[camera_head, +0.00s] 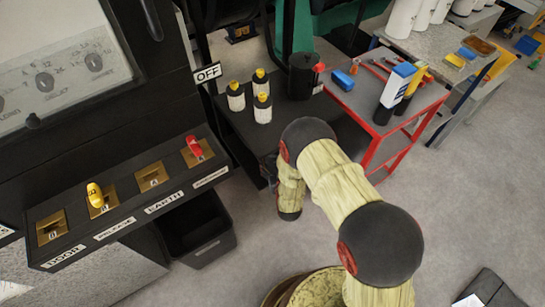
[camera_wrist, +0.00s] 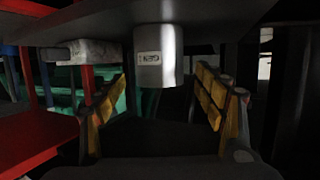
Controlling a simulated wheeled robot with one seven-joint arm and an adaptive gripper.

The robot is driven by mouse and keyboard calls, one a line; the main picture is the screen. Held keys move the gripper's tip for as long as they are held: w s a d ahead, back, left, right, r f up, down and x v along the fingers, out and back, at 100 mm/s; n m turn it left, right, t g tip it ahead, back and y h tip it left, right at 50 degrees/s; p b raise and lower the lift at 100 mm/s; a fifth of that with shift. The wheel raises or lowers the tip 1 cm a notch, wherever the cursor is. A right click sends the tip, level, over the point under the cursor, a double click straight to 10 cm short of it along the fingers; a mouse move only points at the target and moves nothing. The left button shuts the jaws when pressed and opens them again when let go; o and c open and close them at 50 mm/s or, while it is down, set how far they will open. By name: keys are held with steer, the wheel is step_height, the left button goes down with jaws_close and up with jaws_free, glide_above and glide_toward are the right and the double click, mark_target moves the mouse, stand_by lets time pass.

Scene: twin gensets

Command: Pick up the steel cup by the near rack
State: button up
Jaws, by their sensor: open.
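In the wrist view, which looks upside down, a steel cup (camera_wrist: 158,58) hangs from a dark surface (camera_wrist: 215,22) at the top of the picture. It is a plain grey cylinder with a small label whose letters look inverted. My gripper (camera_wrist: 161,76) is open, its yellow-padded fingers to the left and right of the cup in the picture. The cup appears just ahead of the fingertips, and I see no contact. In the head view my arm covers part of the dark bench (camera_head: 240,125), and I cannot make out the cup there.
Several white bottles with yellow caps (camera_head: 263,108) and a dark container (camera_head: 302,76) stand on the bench. A red-framed table (camera_head: 400,128) is to the right. A pale block (camera_wrist: 92,51) sits left of the cup in the wrist view. A switch panel (camera_head: 130,205) is at left.

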steer(key=x, duration=0.1)
steer(key=b+x, duration=0.1)
steer(key=x, duration=0.1)
steer(key=b+x, duration=0.1)
steer(key=shift+w+a+f, duration=0.1)
steer(key=shift+w+f, duration=0.2)
steer(key=shift+f, duration=0.1)
steer(key=shift+r, duration=0.1)
steer(key=shift+c, duration=0.4)
steer(key=c, duration=1.1)
steer(key=shift+c, duration=0.7)
